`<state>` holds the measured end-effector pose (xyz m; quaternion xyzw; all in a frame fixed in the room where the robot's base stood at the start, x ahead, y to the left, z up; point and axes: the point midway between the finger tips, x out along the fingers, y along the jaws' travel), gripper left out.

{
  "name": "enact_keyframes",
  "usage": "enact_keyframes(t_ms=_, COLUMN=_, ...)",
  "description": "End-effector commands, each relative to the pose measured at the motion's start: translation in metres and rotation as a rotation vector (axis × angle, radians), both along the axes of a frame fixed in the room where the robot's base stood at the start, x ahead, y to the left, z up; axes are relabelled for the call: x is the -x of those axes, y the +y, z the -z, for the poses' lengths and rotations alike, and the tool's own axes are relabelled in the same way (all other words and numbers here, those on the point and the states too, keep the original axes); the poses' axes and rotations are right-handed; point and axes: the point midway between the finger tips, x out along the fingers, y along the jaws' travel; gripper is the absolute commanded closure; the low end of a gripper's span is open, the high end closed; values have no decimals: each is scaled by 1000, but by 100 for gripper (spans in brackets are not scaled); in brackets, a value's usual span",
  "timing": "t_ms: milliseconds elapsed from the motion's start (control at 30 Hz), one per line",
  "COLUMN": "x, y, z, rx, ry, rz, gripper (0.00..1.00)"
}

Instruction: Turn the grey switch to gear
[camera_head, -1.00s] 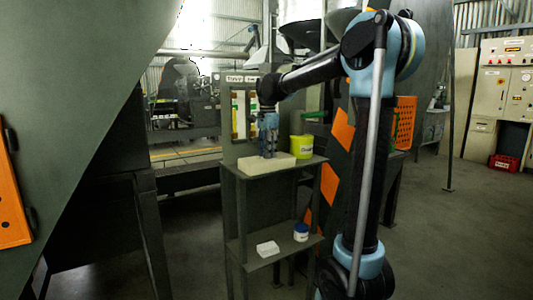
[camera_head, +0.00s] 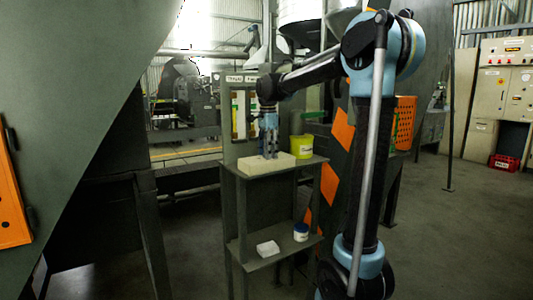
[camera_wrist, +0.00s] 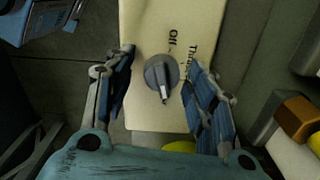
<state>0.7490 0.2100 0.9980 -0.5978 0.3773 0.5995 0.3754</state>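The grey switch (camera_wrist: 161,73) is a round knob with a raised pointer whose white tip points towards the bottom of the wrist view. It sits on a cream panel (camera_wrist: 145,25) printed with "Off" and a second word that a finger partly covers. My gripper (camera_wrist: 160,63) is open, one finger on each side of the knob, with gaps to it. In the head view my gripper (camera_head: 270,153) points down over the cream box (camera_head: 252,168) on the stand's top shelf. The knob is hidden there.
A yellow-green tub (camera_head: 301,147) stands right beside the box. A white block (camera_head: 267,248) and a blue-white jar (camera_head: 301,232) sit on the lower shelf (camera_head: 245,252). An orange-striped dark machine panel (camera_head: 330,185) rises right of the stand.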

Motion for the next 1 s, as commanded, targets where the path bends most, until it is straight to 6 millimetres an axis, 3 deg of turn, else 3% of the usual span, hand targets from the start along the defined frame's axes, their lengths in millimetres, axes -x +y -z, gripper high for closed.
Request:
enact_keyframes(t_ms=267, x=-1, y=0, z=-1, rx=-1, ry=-2, rz=0, gripper=47)
enact_keyframes(t_ms=433, x=-1, y=0, z=-12, rx=-1, ry=-2, rz=0, gripper=47)
enact_keyframes(t_ms=1000, x=-1, y=0, z=-105, rx=0, ry=-1, rz=0, gripper=47)
